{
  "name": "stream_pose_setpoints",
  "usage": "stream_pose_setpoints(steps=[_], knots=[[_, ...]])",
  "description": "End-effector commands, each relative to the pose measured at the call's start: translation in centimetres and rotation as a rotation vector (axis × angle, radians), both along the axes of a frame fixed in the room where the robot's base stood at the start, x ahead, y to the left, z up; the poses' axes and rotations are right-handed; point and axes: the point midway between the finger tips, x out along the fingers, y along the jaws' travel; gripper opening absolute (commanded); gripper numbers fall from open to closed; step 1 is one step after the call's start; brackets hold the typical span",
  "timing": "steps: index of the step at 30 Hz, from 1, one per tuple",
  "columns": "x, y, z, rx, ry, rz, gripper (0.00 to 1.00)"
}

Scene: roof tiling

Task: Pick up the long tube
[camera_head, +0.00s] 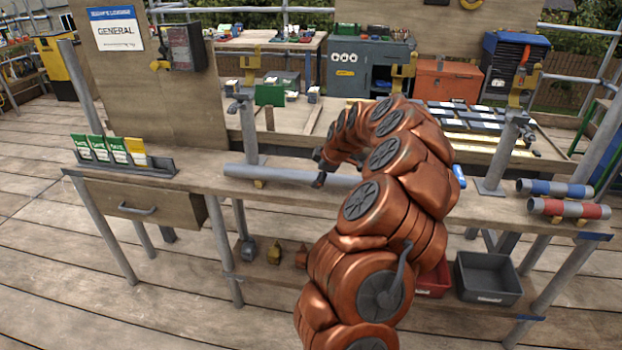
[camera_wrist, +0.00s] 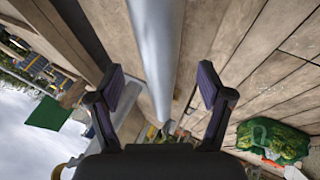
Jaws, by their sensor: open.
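The long tube (camera_head: 270,174) is a plain grey pipe lying lengthwise along the workbench top. My arm hides part of its right side in the head view. A small support (camera_head: 259,184) shows under its left part. My gripper (camera_head: 319,168) is at the tube, near the middle of the bench. In the wrist view, my gripper (camera_wrist: 160,88) has its two dark fingers wide apart, one on each side of the tube (camera_wrist: 156,45), with visible gaps on both sides. I cannot tell how deep the tube sits between them.
Short blue-banded (camera_head: 555,188) and red-banded tubes (camera_head: 568,209) lie at the bench's right end. Upright metal posts (camera_head: 248,132) (camera_head: 498,160) rise from the bench. Green and yellow packets (camera_head: 110,150) stand in a rack at left. A grey bin (camera_head: 488,277) sits on the lower shelf.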

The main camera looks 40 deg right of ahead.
Motion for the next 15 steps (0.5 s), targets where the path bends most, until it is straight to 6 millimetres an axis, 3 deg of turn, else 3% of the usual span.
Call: stream_pose_setpoints(steps=[15], knots=[[2.8, -0.5, -3.6, 0.001, 0.003, 0.001, 0.79]])
